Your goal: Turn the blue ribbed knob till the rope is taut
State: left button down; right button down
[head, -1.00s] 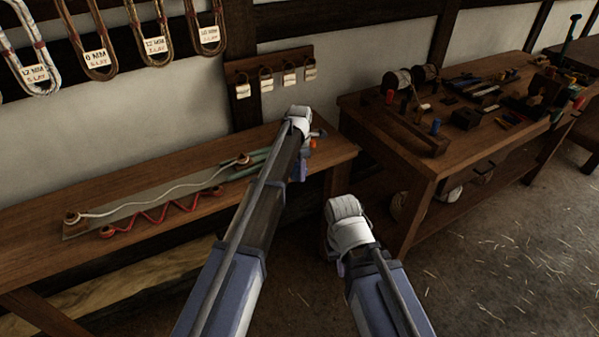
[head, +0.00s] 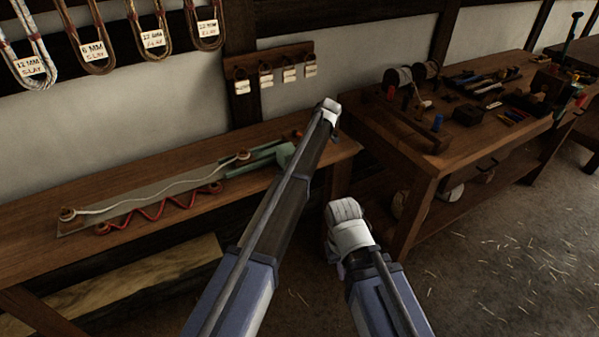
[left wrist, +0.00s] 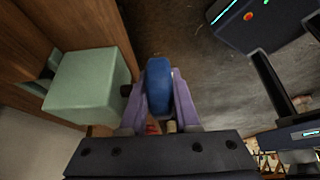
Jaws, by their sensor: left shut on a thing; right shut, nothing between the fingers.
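The blue knob (left wrist: 158,88) is between the purple fingers of my left gripper (left wrist: 160,100) in the left wrist view, beside a pale green block (left wrist: 88,86) with a dark shaft stub. My left gripper is shut on it. In the head view my left arm reaches the bench's right end and hides most of the gripper; a bit of blue (head: 335,138) shows there. A white rope (head: 150,190) lies wavy, with visible slack, between two posts on a grey board (head: 125,207). My right gripper (head: 341,266) is shut and empty, low in front of the benches, mostly hidden by its wrist.
A red zigzag cord (head: 160,212) lies along the board's front. The green block (head: 284,155) is at the board's right end. A second workbench (head: 420,165) with tools stands right, past a gap. Rope loops with tags (head: 153,40) hang on the wall.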

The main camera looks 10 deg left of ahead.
pick_arm(q)
jog(key=shift+f+g+y+b, duration=0.1)
jog(key=shift+g+y+b, duration=0.3)
jog(key=shift+y+b, duration=0.1)
jog(key=c, duration=0.6)
grip_release()
jog(key=shift+c, duration=0.2)
jog(key=shift+r, duration=0.2)
